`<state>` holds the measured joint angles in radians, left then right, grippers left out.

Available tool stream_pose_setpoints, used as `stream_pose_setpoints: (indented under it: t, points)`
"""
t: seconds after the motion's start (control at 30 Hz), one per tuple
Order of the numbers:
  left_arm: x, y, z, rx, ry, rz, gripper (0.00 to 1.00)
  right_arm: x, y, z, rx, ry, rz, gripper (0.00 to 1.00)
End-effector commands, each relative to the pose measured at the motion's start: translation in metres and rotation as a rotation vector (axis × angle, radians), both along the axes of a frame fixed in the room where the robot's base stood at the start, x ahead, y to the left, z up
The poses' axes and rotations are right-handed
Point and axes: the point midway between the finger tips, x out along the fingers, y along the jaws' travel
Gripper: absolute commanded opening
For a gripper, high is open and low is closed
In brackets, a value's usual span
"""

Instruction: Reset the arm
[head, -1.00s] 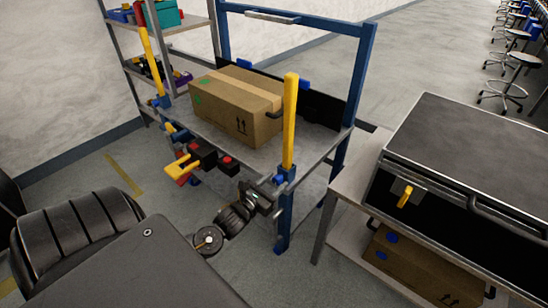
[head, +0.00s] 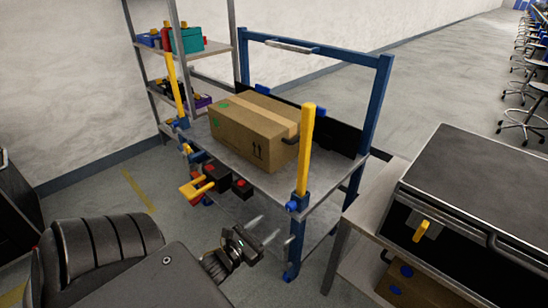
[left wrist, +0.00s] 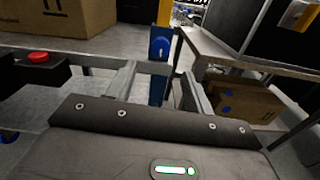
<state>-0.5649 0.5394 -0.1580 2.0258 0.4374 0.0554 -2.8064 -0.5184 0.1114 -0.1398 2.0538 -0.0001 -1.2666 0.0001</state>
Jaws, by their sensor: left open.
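My left gripper (head: 268,229) is in front of the cart's near side, below its top shelf, with the fingers apart and nothing between them. In the left wrist view the two grey fingers (left wrist: 160,84) stand spread, with floor and a blue cart post between them. The blue-framed cart (head: 375,105) is just beyond the gripper; I cannot tell how close the fingertips are to it. My right gripper is in neither view.
A cardboard box (head: 240,128) sits on the cart's shelf beside a yellow upright handle (head: 307,140). A black case (head: 475,175) is on the grey table at right, with another box (head: 400,285) below. Storage shelves (head: 215,48) stand behind. Open floor lies at left.

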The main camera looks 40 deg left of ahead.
Motion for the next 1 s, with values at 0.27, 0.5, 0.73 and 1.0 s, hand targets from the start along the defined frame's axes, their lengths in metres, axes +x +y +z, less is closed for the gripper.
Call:
stream_pose_setpoints:
  t: [0.27, 0.5, 0.73, 1.0]
  points:
    - [-0.007, 0.000, 0.000, 0.000, -0.001, 0.000, 0.52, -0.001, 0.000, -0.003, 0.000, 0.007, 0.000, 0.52]
    - [-0.007, 0.000, 0.000, -0.001, -0.001, 0.000, 0.52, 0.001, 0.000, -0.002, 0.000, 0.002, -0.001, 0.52]
    - [-0.007, 0.000, 0.000, -0.012, 0.000, 0.000, 0.52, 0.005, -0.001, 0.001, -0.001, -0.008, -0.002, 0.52]
    - [-0.010, 0.005, -0.029, -0.499, 0.128, 0.075, 0.52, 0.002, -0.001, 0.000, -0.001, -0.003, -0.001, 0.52]
